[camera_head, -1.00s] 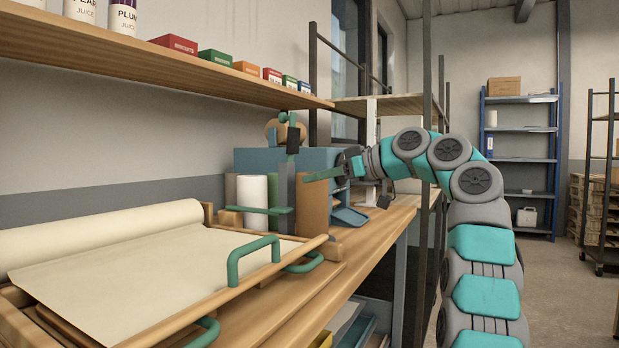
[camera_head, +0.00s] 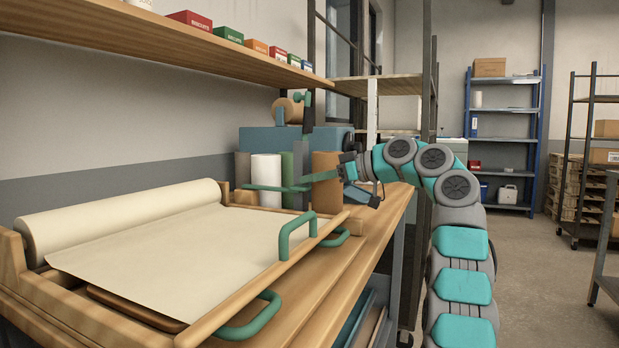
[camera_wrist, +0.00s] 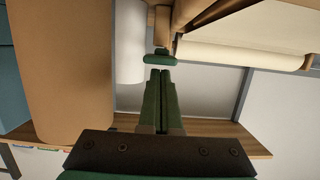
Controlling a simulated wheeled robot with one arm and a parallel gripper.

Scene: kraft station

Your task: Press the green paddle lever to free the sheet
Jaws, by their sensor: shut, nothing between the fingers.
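The green paddle lever (camera_head: 262,188) is a flat bar at the far end of the wooden tray (camera_head: 285,275). Its rounded end (camera_wrist: 160,59) shows just ahead of my fingertips in the wrist view, on a wooden part. My gripper (camera_head: 305,180) is shut and empty, its two green fingers (camera_wrist: 160,76) side by side and pointing at the lever. The fingertips overlap the lever's right end in the head view; I cannot tell whether they touch. The cream sheet (camera_head: 190,250) lies flat over the tray, running from its roll (camera_head: 125,215).
A white cylinder (camera_head: 266,170) and a brown cylinder (camera_head: 326,165) stand behind the lever, the brown one close to my gripper. A blue box (camera_head: 255,138) is behind them. Green loop handles (camera_head: 297,232) rise at the tray's near side. A shelf with small boxes (camera_head: 190,19) hangs above.

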